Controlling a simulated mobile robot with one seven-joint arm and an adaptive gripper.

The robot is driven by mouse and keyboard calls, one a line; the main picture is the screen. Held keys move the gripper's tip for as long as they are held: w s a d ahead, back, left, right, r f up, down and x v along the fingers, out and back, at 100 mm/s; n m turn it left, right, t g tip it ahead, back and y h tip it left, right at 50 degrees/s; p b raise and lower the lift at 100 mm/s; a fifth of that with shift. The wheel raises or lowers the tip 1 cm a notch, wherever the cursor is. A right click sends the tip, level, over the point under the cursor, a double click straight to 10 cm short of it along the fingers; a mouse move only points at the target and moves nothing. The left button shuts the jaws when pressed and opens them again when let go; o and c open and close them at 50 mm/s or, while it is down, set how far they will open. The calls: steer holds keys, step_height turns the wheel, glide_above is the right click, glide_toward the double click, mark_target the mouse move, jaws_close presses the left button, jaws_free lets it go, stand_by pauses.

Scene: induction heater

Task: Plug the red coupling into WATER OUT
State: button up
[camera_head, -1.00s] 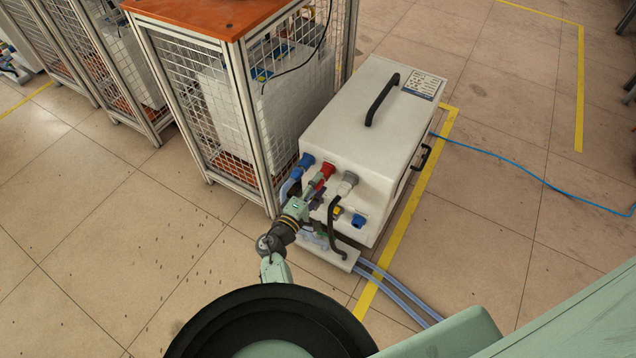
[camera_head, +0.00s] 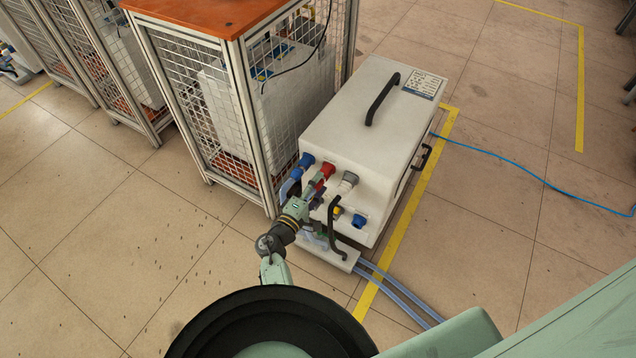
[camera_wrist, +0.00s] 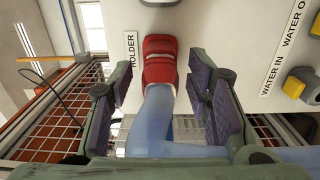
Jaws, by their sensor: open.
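The red coupling (camera_wrist: 160,62) sits on the white panel at the HOLDER label (camera_wrist: 131,62), with a translucent blue hose (camera_wrist: 152,125) bending down from it. In the head view, a red part (camera_head: 325,172) shows at the front of the machine, just beyond my gripper (camera_head: 316,194). In the wrist view, my gripper (camera_wrist: 159,78) is open, with one finger on each side of the coupling and hose and visible gaps between. The WATER OUT label (camera_wrist: 291,35) is cut off at upper right. A yellow part (camera_wrist: 316,28) beside it is mostly out of frame.
A yellow-fronted fitting (camera_wrist: 294,86) stands by the WATER IN label (camera_wrist: 272,72). The white machine (camera_head: 365,120) also bears a blue connector (camera_head: 305,161) and a grey one (camera_head: 348,181). A mesh cage (camera_head: 205,100) stands close on the left. Floor hoses (camera_head: 398,290) run in front.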

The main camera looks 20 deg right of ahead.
steer(key=shift+c, duration=0.4)
steer(key=shift+s+f, duration=0.1)
steer(key=shift+f, duration=0.05)
jaws_close()
steer(key=shift+s, duration=0.1)
stand_by(0.4)
